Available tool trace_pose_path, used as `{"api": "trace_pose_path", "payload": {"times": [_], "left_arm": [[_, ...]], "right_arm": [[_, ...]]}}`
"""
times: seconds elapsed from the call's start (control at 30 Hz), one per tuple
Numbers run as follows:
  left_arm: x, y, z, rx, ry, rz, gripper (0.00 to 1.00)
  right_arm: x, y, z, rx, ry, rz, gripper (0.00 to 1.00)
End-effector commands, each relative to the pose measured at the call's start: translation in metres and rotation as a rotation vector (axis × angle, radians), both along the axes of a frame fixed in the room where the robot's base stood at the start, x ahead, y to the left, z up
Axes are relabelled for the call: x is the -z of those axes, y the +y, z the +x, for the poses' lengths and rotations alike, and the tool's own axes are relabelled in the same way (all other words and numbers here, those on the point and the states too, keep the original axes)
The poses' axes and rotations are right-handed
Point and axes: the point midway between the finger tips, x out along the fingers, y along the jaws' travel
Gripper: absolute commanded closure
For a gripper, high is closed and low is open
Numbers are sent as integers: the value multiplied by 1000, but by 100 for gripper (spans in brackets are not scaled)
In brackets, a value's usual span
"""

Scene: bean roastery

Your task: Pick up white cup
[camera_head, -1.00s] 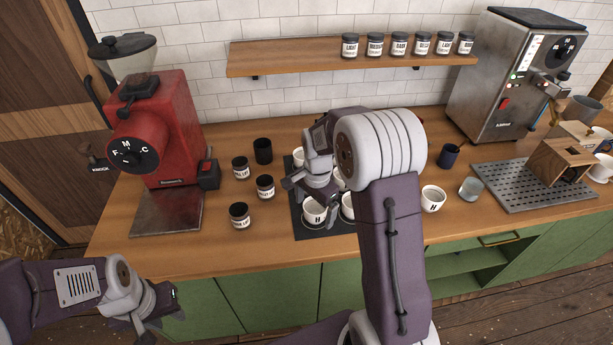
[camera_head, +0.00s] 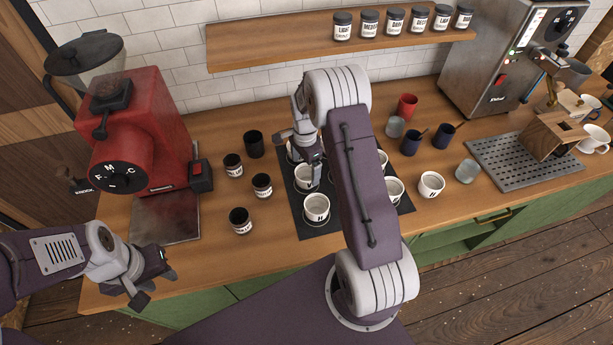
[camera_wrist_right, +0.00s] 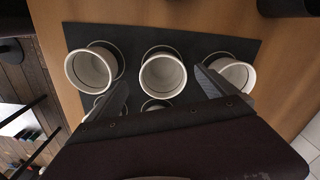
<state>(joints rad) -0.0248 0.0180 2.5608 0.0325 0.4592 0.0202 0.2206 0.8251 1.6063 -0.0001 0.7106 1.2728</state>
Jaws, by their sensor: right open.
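Several white cups stand on a dark mat (camera_head: 314,231), among them a front cup (camera_head: 316,207), one behind it (camera_head: 306,179) and one on the right (camera_head: 394,190). My right gripper (camera_head: 312,158) is over the mat's back-left part; its arm hides some cups. The right wrist view shows its fingers (camera_wrist_right: 160,84) open and empty, with a white cup (camera_wrist_right: 162,76) in the gap between them and other cups to the left (camera_wrist_right: 90,72) and right (camera_wrist_right: 235,75). I cannot tell its height above the cups. My left gripper (camera_head: 154,281) is open and empty near the counter's front edge.
A red grinder (camera_head: 145,130) stands left, with dark jars (camera_head: 262,185) between it and the mat. Another white cup (camera_head: 431,184) and a glass (camera_head: 467,171) stand right of the mat. A metal drip tray (camera_head: 500,165) and espresso machine (camera_head: 500,60) are further right.

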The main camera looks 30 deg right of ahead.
Motion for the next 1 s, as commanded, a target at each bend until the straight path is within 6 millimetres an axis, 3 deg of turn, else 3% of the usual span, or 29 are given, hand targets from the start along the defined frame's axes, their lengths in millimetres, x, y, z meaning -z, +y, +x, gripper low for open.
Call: {"api": "trace_pose_path", "payload": {"times": [0.17,0.4,0.67,0.93,1.0], "left_arm": [[-5,0,0,0,0,0,64],[-19,0,0,0,0,0,64],[-18,0,0,0,0,0,64],[-18,0,0,0,0,0,64],[-18,0,0,0,0,0,64]], "right_arm": [[8,-2,-1,1,3,1,4],[48,-7,-1,-1,2,1,4],[54,-7,-1,-1,-1,0,4],[54,-7,-1,-1,-1,0,76],[54,-7,-1,-1,-1,0,80]]}}
